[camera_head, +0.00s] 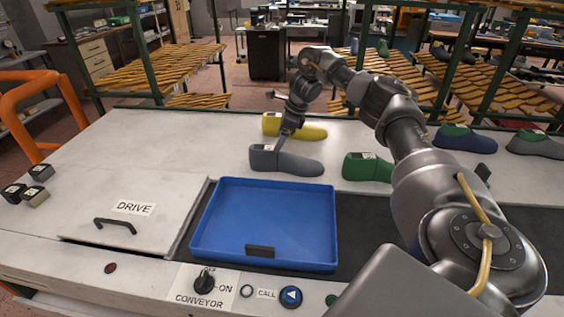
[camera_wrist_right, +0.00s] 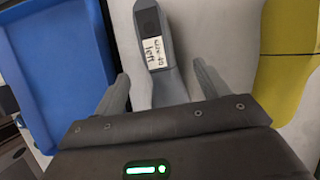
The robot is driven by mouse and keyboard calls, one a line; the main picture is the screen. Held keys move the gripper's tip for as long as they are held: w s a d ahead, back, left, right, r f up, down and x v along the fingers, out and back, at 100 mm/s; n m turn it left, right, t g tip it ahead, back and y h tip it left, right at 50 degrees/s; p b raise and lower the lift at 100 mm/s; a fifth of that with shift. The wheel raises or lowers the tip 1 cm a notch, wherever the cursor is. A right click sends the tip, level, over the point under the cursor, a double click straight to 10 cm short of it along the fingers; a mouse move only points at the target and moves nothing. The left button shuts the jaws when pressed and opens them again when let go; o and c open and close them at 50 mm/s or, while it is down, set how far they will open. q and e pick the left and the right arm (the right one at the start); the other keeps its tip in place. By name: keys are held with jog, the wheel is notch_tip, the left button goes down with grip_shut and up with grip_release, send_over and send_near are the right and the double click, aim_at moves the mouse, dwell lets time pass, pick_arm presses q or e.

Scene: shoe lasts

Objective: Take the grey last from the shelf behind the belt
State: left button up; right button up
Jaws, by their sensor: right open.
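The grey last (camera_head: 288,163) lies on the pale shelf behind the belt, just beyond the blue tray. In the right wrist view the grey last (camera_wrist_right: 158,78) has a white label that reads "left". My right gripper (camera_head: 282,142) is at the top of the grey last in the head view. In the wrist view my right gripper (camera_wrist_right: 161,74) is open, with one finger on each side of the last and visible gaps between. My left gripper is not in view.
A yellow last (camera_head: 295,127) lies close behind the grey one and a green last (camera_head: 367,168) to its right. Blue-green (camera_head: 467,139) and grey-green (camera_head: 535,145) lasts lie further right. An empty blue tray (camera_head: 262,215) sits on the dark belt (camera_head: 370,225) in front.

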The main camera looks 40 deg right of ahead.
aim_at(273, 154)
jog(key=shift+x, duration=0.85)
jog(key=shift+w+a+f, duration=0.1)
jog(key=shift+w+f, duration=0.15)
jog(key=shift+w, duration=0.1)
jog(key=shift+s, duration=0.2)
jog(key=shift+s+f, duration=0.1)
jog(key=shift+f, duration=0.15)
jog(key=p+x, duration=0.1)
jog(key=x, duration=0.2)
jog(key=shift+a+f+p, duration=0.25)
jog(key=shift+f+p, duration=0.1)
jog(key=shift+p, duration=0.05)
jog(key=shift+w+f, duration=0.25)
jog(key=shift+f, duration=0.2)
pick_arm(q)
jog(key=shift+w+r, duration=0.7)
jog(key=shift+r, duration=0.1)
